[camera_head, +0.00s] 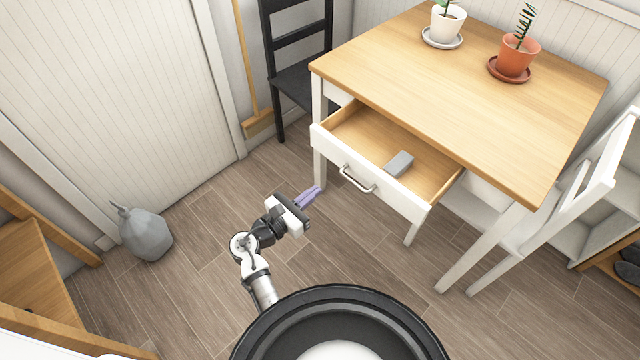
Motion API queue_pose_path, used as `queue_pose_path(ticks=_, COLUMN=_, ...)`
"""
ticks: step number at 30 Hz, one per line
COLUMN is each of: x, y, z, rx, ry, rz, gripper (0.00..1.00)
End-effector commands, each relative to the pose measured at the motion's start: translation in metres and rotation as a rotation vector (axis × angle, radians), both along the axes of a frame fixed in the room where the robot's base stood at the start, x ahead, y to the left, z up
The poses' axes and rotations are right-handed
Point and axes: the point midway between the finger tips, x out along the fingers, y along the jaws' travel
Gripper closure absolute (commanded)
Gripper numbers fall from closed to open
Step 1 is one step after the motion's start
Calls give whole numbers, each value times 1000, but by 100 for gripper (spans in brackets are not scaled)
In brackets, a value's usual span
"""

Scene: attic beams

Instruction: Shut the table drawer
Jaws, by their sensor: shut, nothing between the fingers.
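The table drawer (371,184) is pulled out from the front of the wooden-topped table (440,75). It has a white front with a metal bar handle (357,180) and a bare wooden inside. A small grey block (399,163) lies in the drawer. My gripper (314,193) has purple fingers that are shut and empty. In the picture it is left of the handle and below the drawer's left front corner, apart from both. Its exact height against the drawer front is hard to tell.
A white chair (545,207) stands right of the drawer, and a black chair (300,75) behind its left side. Two potted plants stand on the table: a white pot (447,24) and a terracotta pot (515,57). Floor before the drawer is clear.

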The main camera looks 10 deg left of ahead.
Motion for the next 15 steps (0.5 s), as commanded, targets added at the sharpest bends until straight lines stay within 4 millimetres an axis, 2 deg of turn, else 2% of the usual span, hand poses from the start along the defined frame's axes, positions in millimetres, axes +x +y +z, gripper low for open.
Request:
queue_pose_path(ticks=9, x=55, y=-40, z=3, rx=4, ry=-2, rz=-2, gripper=100)
queue_pose_path(ticks=15, x=83, y=-60, z=3, rx=5, ry=-2, rz=0, gripper=100)
